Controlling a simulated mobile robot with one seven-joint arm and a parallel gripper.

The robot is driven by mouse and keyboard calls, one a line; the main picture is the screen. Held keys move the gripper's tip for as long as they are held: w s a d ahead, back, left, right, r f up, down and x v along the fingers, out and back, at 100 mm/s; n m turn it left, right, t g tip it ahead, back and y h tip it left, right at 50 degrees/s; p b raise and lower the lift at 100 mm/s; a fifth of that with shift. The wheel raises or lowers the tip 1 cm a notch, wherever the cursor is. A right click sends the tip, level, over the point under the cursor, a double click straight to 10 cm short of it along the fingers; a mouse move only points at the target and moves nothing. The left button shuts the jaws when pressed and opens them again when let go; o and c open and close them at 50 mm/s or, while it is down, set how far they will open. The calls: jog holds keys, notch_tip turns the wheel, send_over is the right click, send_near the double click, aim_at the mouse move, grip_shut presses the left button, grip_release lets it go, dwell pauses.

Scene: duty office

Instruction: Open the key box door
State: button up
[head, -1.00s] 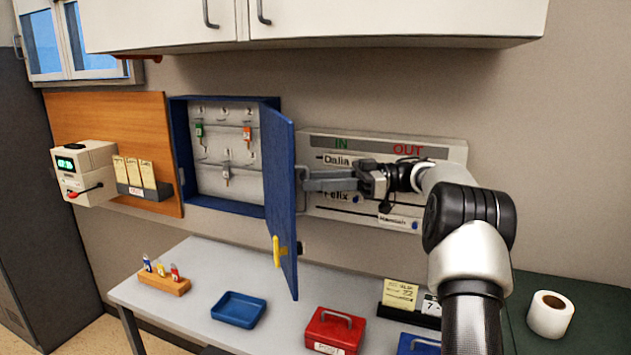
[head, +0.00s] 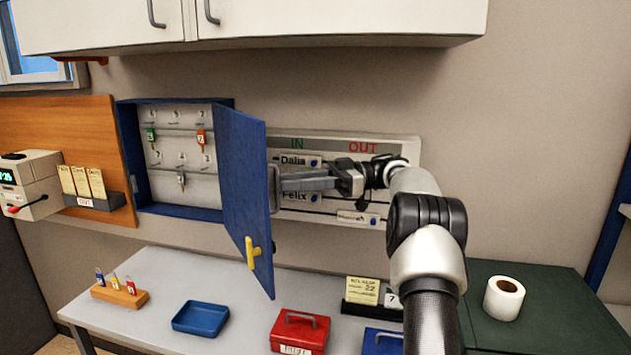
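The blue key box (head: 128,160) is on the wall, its door (head: 243,190) swung well open towards the right and outward.
An IN/OUT name board (head: 400,150) is behind my gripper. White cupboards (head: 330,25) hang above. The grey desk (head: 180,265) below holds a blue tray (head: 200,318), a red box (head: 300,332), a wooden block (head: 120,296) and a card stand. A white roll (head: 503,298) stands at right.

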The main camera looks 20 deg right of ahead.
jog(key=s+d, duration=0.1)
jog(key=d, duration=0.6)
jog(key=shift+r, duration=0.15)
